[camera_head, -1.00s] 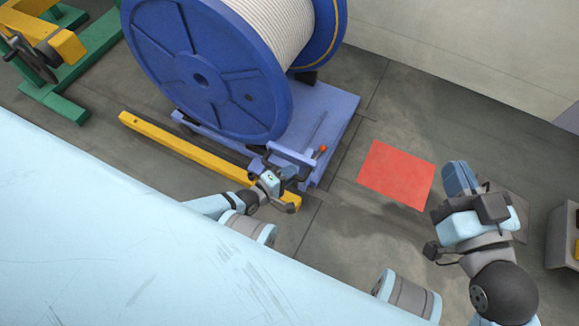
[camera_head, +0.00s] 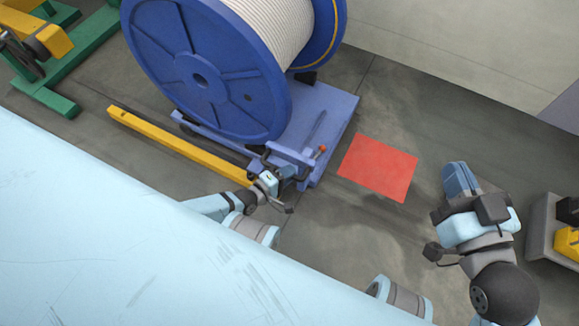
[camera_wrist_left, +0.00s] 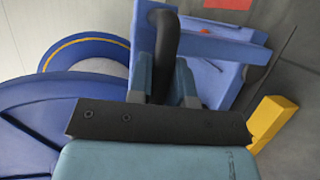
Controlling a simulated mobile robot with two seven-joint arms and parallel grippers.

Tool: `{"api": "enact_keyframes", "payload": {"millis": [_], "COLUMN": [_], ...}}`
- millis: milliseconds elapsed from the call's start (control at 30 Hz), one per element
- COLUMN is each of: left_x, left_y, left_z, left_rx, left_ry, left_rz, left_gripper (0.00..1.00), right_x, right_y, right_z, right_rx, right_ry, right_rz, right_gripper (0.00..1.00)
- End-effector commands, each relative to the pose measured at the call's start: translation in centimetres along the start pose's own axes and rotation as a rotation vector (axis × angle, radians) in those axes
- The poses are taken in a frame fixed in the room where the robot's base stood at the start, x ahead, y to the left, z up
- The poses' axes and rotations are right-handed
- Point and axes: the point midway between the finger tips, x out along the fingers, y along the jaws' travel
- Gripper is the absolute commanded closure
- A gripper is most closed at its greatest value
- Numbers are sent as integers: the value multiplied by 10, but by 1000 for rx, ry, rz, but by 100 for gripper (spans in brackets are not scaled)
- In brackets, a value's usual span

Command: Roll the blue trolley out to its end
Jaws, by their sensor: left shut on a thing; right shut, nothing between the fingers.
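The blue trolley (camera_head: 340,115) stands on the floor at the top centre of the head view, bearing a big blue reel (camera_head: 185,75) wound with whitish rope. My left gripper (camera_head: 284,177) is at the trolley's near right end, shut on its dark handle. In the left wrist view the dark handle (camera_wrist_left: 165,42) stands between the fingers, and the trolley's frame (camera_wrist_left: 222,85) shows behind it. The grasp is partly hidden in the head view. My right gripper (camera_head: 460,178) is shut and empty at the right, over bare floor, apart from the trolley.
A red floor patch (camera_head: 378,167) lies just right of the trolley. A yellow bar (camera_head: 180,143) runs along the trolley's near side. A green stand (camera_head: 60,80) is at the upper left. A grey box with yellow parts (camera_head: 548,225) stands at the right edge. A wall closes the upper right.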

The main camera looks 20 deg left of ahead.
Motion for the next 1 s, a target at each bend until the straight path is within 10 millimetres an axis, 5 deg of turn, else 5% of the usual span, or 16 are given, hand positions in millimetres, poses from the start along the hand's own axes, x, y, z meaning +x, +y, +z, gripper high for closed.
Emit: {"api": "enact_keyframes", "payload": {"millis": [267, 300, 400, 767, 933, 1000], "left_x": [2, 2, 2, 0, -6, -8], "left_y": [0, 0, 0, 6, 35, 54], "left_z": [6, 6, 6, 5, 8, 9], "left_rx": [-2, -2, -2, -2, -2, -3], "left_ry": [-7, -7, -7, -6, -6, -5], "left_rz": [0, 0, 0, 1, 2, 6], "left_gripper": [100, 79, 56, 56, 56, 44], "right_x": [0, 0, 1, 1, -2, -5], "right_y": [0, -1, -1, -1, -5, -9], "right_z": [0, 0, -1, -5, -14, -14], "right_rx": [3, 5, 8, 16, 66, 109], "right_ry": [2, 2, 5, 5, -24, -53], "right_rz": [1, 1, 2, 2, -7, -8], "right_gripper": [100, 100, 100, 100, 100, 100]}}
